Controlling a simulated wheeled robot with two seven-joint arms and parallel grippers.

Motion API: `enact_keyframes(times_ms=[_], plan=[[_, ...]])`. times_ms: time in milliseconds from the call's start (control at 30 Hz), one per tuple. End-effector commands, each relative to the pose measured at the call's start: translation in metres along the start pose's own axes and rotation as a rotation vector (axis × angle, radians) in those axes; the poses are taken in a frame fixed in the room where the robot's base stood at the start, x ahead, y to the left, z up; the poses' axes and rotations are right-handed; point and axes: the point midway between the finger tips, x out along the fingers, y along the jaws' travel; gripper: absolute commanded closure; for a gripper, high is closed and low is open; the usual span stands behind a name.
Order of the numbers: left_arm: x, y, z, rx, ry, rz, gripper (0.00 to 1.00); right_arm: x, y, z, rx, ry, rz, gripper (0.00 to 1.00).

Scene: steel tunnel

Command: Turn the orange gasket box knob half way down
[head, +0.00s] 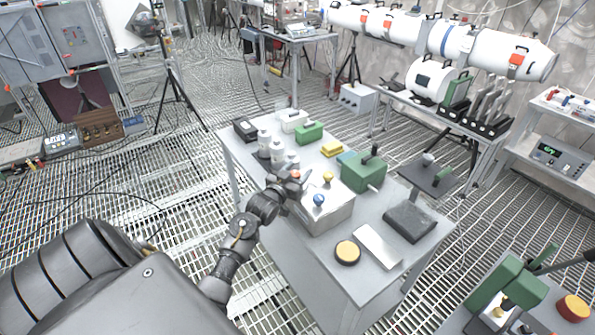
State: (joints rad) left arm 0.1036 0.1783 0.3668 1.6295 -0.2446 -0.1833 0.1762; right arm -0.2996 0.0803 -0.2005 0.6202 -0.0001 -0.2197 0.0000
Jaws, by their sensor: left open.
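The gasket box is a pale metal box (330,218) on the grey table. Several small knobs stand on its top: a blue knob (319,200), a yellow knob (328,176) and an orange knob (295,174) at the far left corner. My left gripper (294,184) is open at the left side of the box, close to the orange knob. The gripper partly hides that knob's base, and I cannot tell whether the fingers touch it. My right gripper is out of the picture.
Grey-white cylinders (276,150) stand just beyond my left gripper. A green box (363,172) stands right of the gasket box. A yellow-topped round button (347,252), a silver plate (378,246) and a dark block (409,221) lie nearer the front right.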

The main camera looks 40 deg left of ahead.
Motion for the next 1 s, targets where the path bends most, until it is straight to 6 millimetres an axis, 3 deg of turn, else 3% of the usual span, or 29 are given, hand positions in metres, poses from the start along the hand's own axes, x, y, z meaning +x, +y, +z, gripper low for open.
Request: enact_keyframes(times_ms=[33,367,667,1000], plan=[[-0.0001,-0.0001,0.0000,0.000,0.000,0.000,0.49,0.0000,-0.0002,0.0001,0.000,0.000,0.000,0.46],[-0.0003,-0.0002,0.0002,0.000,0.000,0.000,0.91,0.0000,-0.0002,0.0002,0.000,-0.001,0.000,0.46],[0.0004,-0.0003,-0.0005,0.004,0.002,0.041,0.91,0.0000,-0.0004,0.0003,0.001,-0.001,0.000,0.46],[0.0007,0.0020,0.0006,0.008,0.002,0.275,0.91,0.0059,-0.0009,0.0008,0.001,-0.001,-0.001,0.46]])
